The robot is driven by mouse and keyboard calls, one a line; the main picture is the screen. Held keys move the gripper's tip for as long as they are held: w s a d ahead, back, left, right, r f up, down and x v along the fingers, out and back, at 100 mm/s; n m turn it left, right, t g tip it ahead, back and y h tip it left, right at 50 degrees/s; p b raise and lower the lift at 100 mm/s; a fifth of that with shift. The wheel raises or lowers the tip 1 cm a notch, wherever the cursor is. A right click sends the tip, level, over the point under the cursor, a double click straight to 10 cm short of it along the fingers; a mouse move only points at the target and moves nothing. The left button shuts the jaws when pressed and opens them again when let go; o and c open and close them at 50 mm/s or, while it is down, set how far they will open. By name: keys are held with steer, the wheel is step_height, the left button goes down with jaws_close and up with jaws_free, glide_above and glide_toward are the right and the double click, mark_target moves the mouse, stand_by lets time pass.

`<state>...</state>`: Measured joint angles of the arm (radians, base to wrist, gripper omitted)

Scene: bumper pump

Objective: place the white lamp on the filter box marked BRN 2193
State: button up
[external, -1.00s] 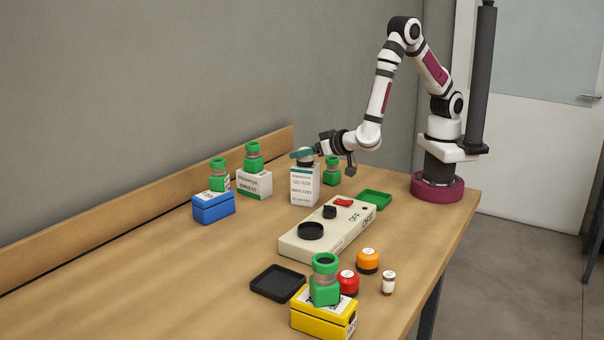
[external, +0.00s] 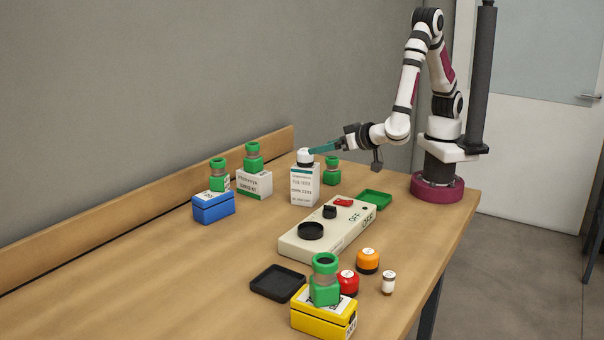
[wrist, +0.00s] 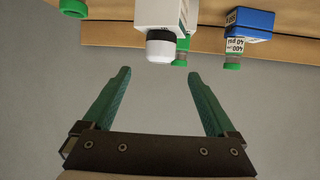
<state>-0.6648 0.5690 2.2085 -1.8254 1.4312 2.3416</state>
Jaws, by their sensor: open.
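The white lamp (external: 305,156), with a dark collar under its cap, stands upright on top of the tall white filter box (external: 304,187). The box has a teal band and printed lines too small to read surely. In the wrist view, where the scene looks upside down, the lamp (wrist: 160,46) and box (wrist: 157,14) are at top centre, beyond my fingertips. My gripper (wrist: 159,73) is open and empty, with nothing between its teal fingers. In the external view it (external: 318,149) is just right of the lamp, and the fingers partly overlap each other.
Green-capped jars stand on a blue box (external: 213,209), a low white box (external: 254,184) and a yellow box (external: 322,318). Another green jar (external: 332,172) is right behind the tall box. A control panel (external: 300,244), black tray (external: 277,284) and green tray (external: 375,198) lie in front.

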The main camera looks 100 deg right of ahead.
steer(key=s+d+r+g+y, duration=0.1)
steer(key=s+d+r+g, duration=0.1)
steer(key=s+d+g, duration=0.35)
steer(key=s+d+r+g, duration=0.2)
steer(key=s, duration=0.6)
steer(key=s+a+r+n+y, duration=0.2)
steer(key=s+a+n+y, duration=0.3)
steer(key=s+a+y, duration=0.3)
steer(key=s+g+y, duration=0.1)
steer(key=s+y, duration=0.2)
